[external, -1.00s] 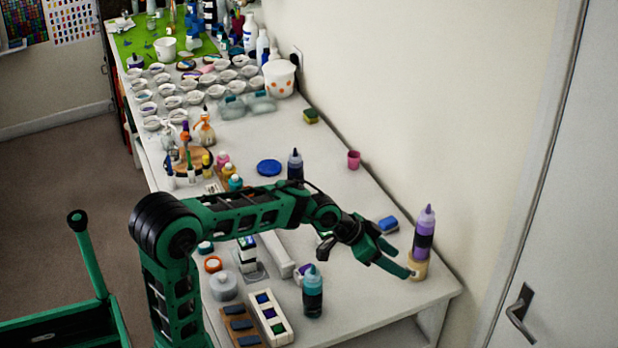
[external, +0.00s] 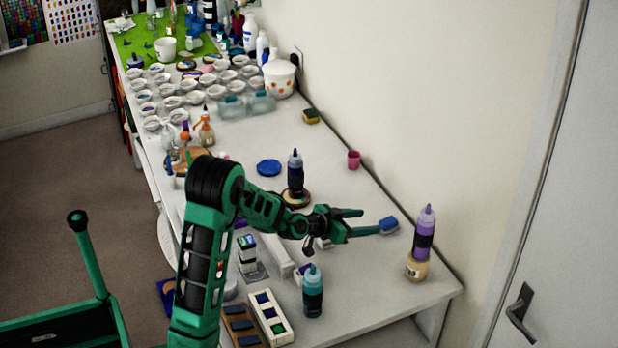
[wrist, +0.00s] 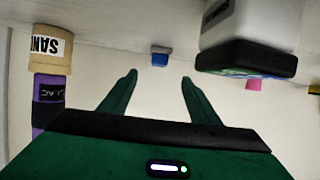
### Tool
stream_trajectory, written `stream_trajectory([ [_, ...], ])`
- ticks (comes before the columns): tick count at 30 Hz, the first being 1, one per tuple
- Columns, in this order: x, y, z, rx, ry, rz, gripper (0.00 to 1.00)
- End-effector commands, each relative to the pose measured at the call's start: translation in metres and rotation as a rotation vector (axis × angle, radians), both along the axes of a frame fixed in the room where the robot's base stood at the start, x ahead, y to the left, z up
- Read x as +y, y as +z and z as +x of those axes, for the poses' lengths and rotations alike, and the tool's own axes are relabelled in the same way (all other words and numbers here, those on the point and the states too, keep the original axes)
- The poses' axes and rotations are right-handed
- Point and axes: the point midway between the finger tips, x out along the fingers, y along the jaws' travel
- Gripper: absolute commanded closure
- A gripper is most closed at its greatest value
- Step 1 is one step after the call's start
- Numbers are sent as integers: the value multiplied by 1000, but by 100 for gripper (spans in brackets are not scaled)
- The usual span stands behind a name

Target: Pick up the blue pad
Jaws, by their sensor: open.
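The blue pad (external: 388,225) is a small blue block with a greyish layer. It lies on the white table toward the wall, left of the purple bottle. In the wrist view the blue pad (wrist: 159,58) shows beyond my fingertips, in line with the gap between them. My gripper (external: 369,221) is open and empty, its fingers pointing at the pad. In the external view the lower fingertip appears very close to the pad; I cannot tell whether it touches. In the wrist view my gripper (wrist: 159,76) has both fingers spread, with nothing between them.
A purple bottle (external: 425,230) stands on a tan "SAND" container (external: 416,268) right of the pad. A teal bottle (external: 312,295) stands nearer the front. A pink cup (external: 353,160) is farther back. In the wrist view a white-and-black block (wrist: 250,35) looms close at right.

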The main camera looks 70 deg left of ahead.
Motion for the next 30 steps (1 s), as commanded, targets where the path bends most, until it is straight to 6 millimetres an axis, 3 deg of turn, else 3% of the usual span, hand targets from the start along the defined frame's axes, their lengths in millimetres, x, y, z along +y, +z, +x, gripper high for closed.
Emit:
stream_trajectory([
  [9,4,-17,38,-1,-3,1,44],
  [17,5,-24,55,0,-2,0,44],
  [25,8,-39,87,-1,-2,2,44],
  [30,9,-43,98,-1,-2,0,44],
])
